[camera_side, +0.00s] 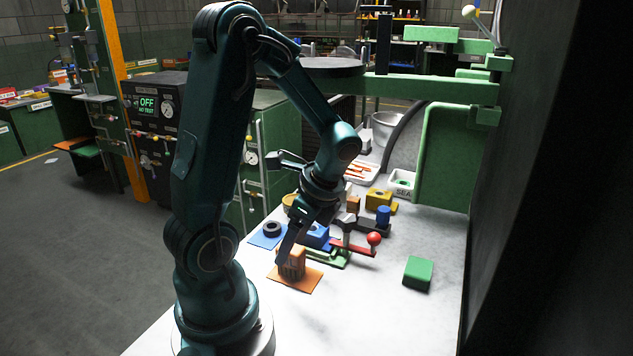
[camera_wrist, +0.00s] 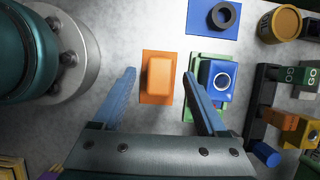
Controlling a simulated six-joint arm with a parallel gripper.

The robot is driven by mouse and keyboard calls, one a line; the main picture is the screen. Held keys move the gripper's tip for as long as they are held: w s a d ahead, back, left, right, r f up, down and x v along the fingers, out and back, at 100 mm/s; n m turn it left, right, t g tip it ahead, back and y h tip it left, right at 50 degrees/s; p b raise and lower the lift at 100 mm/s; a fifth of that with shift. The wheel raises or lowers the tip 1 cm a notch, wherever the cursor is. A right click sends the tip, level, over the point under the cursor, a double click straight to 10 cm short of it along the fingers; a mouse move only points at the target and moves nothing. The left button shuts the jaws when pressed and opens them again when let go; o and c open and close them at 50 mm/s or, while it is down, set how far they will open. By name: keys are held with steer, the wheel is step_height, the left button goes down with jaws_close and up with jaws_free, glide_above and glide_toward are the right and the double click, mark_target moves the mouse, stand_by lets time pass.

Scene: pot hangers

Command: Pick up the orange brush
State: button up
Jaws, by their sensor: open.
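The orange brush (camera_wrist: 160,76) shows from above in the wrist view as a rounded orange block on a flat orange mat (camera_wrist: 146,97). In the side view the brush (camera_side: 292,262) stands on the same mat (camera_side: 306,283), partly hidden by a finger. My gripper (camera_wrist: 159,75) is open and points down over the brush. In the wrist view one finger is to the left of the brush and the other to the right, with a gap on both sides. I cannot tell from these views how far the fingertips are above the mat.
A blue block (camera_wrist: 222,82) stands close beside the right finger in the wrist view. A dark ring (camera_wrist: 223,15) lies on a blue mat. A red-knobbed clamp (camera_side: 373,239) and a green block (camera_side: 418,271) stand to the right in the side view. The front of the table is clear.

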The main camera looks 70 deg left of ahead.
steer(key=shift+x, duration=2.55)
jaws_close()
